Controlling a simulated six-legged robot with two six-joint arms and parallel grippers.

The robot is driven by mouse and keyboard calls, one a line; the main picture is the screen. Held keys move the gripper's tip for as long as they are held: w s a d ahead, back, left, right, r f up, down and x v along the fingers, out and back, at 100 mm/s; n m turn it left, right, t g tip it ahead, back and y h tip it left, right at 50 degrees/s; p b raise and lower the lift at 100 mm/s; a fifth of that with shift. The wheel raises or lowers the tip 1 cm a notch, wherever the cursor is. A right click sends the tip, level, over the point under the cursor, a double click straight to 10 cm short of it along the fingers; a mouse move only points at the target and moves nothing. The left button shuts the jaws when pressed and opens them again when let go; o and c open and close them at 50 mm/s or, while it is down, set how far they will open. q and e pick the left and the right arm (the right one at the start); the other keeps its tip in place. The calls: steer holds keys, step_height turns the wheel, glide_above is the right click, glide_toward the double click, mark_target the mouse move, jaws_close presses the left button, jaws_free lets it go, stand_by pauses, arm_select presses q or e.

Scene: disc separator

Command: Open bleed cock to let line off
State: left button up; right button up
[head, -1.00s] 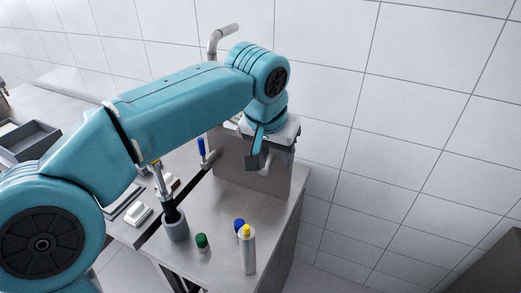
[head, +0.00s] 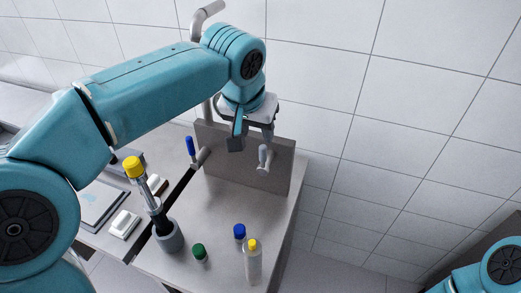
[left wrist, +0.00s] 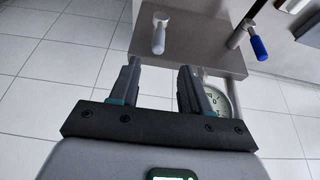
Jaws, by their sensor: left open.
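A grey upright panel (head: 228,168) stands on the steel bench. It bears a small valve with a grey lever handle (head: 264,157) on its right and a blue-handled lever (head: 190,149) at its left edge. I cannot tell which is the bleed cock. My left gripper (head: 252,142) is open and empty, just above the grey lever. In the left wrist view, the grey lever (left wrist: 158,38) lies beyond the open fingertips (left wrist: 160,72), apart from them. The blue handle (left wrist: 258,47) is further right. My right gripper is out of view.
A yellow-topped tool in a grey holder (head: 168,237), a green-capped item (head: 200,254), a blue-capped item (head: 239,232) and a yellow-capped bottle (head: 253,265) stand on the bench. A round gauge (left wrist: 219,103) shows behind the right finger. A tiled wall is behind.

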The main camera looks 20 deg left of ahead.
mark_target(262, 148)
arm_select(q)
steer(key=x, duration=0.9)
steer(key=shift+f, duration=0.15)
steer(key=shift+w+d+f, duration=0.1)
steer(key=shift+f, duration=0.4)
steer(key=shift+w+f, duration=0.3)
steer(key=shift+s+r, duration=0.1)
steer(key=shift+s, duration=0.05)
jaws_close()
